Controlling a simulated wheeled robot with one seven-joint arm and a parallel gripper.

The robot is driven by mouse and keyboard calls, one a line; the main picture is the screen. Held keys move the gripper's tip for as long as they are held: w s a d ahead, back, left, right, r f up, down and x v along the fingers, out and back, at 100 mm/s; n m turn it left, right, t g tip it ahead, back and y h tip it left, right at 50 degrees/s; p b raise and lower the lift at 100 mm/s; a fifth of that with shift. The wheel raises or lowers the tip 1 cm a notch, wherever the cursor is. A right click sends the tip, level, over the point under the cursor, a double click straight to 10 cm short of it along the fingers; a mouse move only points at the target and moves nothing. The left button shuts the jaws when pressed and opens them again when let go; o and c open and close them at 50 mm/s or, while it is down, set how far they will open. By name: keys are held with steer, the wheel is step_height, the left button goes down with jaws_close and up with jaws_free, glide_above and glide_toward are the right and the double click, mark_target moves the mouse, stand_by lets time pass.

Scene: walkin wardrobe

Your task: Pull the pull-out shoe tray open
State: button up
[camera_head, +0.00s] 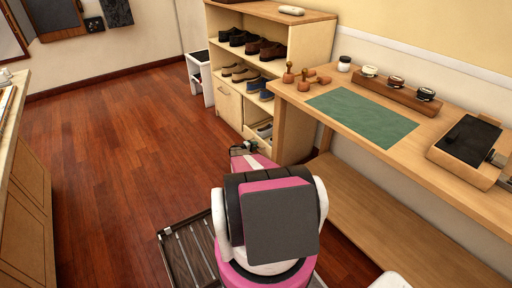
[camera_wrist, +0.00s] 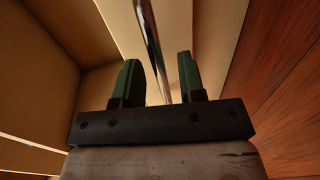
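The shoe cabinet (camera_head: 288,38) stands against the back wall. Its low pull-out tray (camera_head: 262,146), with light shoes (camera_head: 264,130) above its front, is at the bottom right, partly hidden by my arm. My gripper (camera_head: 247,147) is low at the tray's front; its fingers are hard to make out there. In the wrist view my gripper (camera_wrist: 160,78) is open, with one green finger on each side of a thin metal bar handle (camera_wrist: 150,40). Gaps show between the bar and both fingers. How far the tray is out is unclear.
A workbench (camera_head: 330,75) with a green mat (camera_head: 362,115) and a low shelf (camera_head: 400,225) is on the right. A slatted rack (camera_head: 188,250) lies on the floor beside my arm. A white stool (camera_head: 198,78) stands left of the cabinet. The wooden floor (camera_head: 110,140) at left is clear.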

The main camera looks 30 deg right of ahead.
steer(key=shift+w+d+f, duration=0.1)
steer(key=shift+d, duration=0.55)
steer(key=shift+c, duration=0.4)
jaws_close()
steer(key=f+v, duration=0.2)
steer(key=v, duration=1)
steer(key=a+f+v, duration=0.1)
steer(key=f+v, duration=0.2)
steer(key=v, duration=1)
steer(key=shift+a, duration=0.2)
steer(key=shift+o, duration=0.4)
jaws_free()
